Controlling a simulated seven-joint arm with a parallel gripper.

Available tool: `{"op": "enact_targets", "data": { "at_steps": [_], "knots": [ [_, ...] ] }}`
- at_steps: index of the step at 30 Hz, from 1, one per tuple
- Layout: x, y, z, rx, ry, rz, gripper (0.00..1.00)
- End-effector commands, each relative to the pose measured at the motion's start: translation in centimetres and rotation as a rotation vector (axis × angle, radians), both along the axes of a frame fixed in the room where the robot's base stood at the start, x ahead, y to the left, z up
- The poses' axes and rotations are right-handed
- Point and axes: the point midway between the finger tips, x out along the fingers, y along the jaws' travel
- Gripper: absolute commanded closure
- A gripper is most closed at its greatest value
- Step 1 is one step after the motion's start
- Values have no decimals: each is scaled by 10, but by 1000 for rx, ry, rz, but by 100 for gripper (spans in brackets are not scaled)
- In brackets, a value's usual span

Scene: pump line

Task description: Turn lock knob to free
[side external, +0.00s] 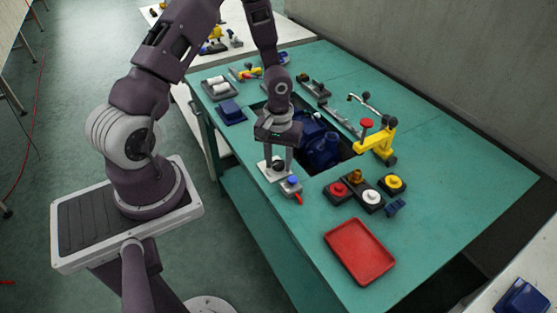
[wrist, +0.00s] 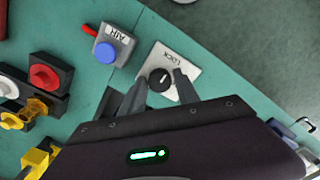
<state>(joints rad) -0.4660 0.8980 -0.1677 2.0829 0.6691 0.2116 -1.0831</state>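The lock knob (wrist: 161,79) is round and black with a white pointer line. It sits on a white plate (wrist: 183,62) marked LOCK; in the side view the plate (side external: 266,173) lies near the bench's front edge. The pointer is slanted relative to the plate's edges. My gripper (wrist: 162,75) points down over the knob, one finger on each side of it. The fingers look spread a little wider than the knob; contact cannot be told. In the side view my gripper (side external: 279,162) partly hides the knob. The FREE marking is not readable.
A grey AIR box (wrist: 112,46) with a blue button and red lever stands close beside the plate. Red, white and yellow knobs (side external: 367,195), a red tray (side external: 359,251) and a yellow clamp (side external: 376,142) are to the right. A blue pump (side external: 322,148) sits in the recess behind.

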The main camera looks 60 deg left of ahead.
Motion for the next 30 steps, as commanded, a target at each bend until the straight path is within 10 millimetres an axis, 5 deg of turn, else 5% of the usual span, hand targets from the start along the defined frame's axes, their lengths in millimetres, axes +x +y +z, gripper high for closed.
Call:
{"op": "enact_targets", "data": {
  "at_steps": [1,5,17,30],
  "knots": [
    [0,0,0,0,0,0,74],
    [0,0,0,0,0,0,100],
    [0,0,0,1,1,-64,100],
    [0,0,1,0,1,-430,100]
  ]
}}
